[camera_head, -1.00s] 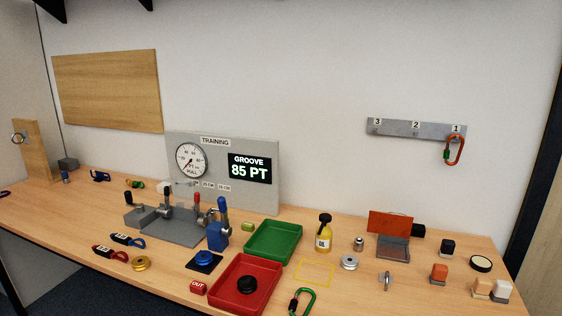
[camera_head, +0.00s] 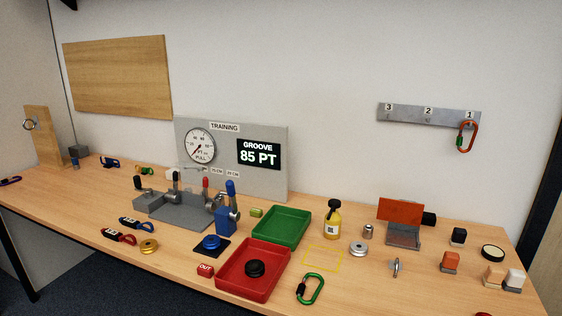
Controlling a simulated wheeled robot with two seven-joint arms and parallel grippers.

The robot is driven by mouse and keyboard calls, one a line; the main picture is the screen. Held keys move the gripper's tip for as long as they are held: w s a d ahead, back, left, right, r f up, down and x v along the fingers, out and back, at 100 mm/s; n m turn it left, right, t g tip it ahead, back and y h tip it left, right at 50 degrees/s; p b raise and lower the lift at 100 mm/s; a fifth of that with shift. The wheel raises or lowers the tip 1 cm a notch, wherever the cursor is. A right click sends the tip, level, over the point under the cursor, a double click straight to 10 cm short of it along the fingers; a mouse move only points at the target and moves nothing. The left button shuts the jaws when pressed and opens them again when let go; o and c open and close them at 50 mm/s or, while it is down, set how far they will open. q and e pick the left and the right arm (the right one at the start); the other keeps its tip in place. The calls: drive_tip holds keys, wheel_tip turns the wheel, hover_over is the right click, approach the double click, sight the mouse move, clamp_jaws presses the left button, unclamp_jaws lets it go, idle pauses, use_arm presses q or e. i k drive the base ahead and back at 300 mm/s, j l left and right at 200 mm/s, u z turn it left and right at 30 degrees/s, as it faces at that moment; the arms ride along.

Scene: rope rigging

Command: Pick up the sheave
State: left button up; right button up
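Several grooved, disc-like wheels that look like sheaves are on the table. A gold one (camera_head: 149,246) lies at the front left. A blue one (camera_head: 211,242) sits on a dark square pad (camera_head: 203,256). A black one (camera_head: 255,268) lies in the red tray (camera_head: 229,286). A silver one (camera_head: 358,249) lies right of the yellow outlined square (camera_head: 322,257). The frames do not show which of them the task means. Neither of my grippers is in view.
A grey clamp fixture (camera_head: 180,211) with upright levers stands before the gauge panel (camera_head: 231,160). A green tray (camera_head: 275,227), yellow bottle (camera_head: 332,219), green carabiner (camera_head: 310,289) and small blocks (camera_head: 450,262) are around. The yellow outlined square is empty.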

sight(211, 242)
drive_tip(key=i+j+z, duration=0.15)
drive_tip(key=j, duration=0.4)
drive_tip(key=i+j+z, duration=0.1)
drive_tip(key=j, duration=0.45)
drive_tip(key=i+j+z, duration=0.15)
drive_tip(key=j, duration=0.45)
drive_tip(key=i+j+z, duration=0.15)
drive_tip(key=j, duration=0.4)
drive_tip(key=i+j+z, duration=0.1)
drive_tip(key=j, duration=0.5)
drive_tip(key=i, duration=0.05)
